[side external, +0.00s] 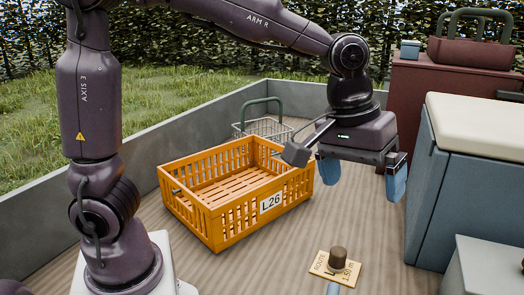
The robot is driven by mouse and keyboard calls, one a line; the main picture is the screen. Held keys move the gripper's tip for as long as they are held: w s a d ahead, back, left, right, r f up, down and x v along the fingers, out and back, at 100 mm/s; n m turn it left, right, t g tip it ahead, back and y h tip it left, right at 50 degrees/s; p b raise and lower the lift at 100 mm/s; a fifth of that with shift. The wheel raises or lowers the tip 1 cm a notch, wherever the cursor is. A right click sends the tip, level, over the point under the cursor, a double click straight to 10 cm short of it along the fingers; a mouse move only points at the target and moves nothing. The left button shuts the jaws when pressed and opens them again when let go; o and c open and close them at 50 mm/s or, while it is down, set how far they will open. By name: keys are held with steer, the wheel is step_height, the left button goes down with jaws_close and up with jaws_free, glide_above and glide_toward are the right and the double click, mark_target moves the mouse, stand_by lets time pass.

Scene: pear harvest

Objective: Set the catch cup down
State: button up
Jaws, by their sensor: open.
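My gripper (362,177) hangs over the deck to the right of the orange crate, its two blue fingers wide apart. Nothing shows between the fingers. I cannot make out a catch cup for sure in this view. A small dark brown cylinder (338,257) stands upright on a tan card (322,264) with printed lettering, on the deck below my gripper and apart from it. I cannot tell whether it is a cup or a solid block.
An orange slatted crate (215,221) labelled L26 stands on the deck and looks empty. A wire basket (264,128) with a green handle is behind it. Blue cabinets (470,190) and a dark red cabinet (425,85) line the right. Grey walls edge the deck.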

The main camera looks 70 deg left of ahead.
steer(key=s+a+r+m+t, duration=0.1)
steer(key=s+a+m, duration=0.1)
steer(key=s+a, duration=0.3)
steer(key=s+a+m+t+y, duration=0.1)
steer(key=s+a+m+t, duration=0.1)
steer(key=s+a, duration=0.4)
steer(key=s, duration=0.4)
steer(key=shift+s+a+r+m, duration=0.15)
steer(key=shift+s+r+m, duration=0.15)
steer(key=shift+r, duration=0.05)
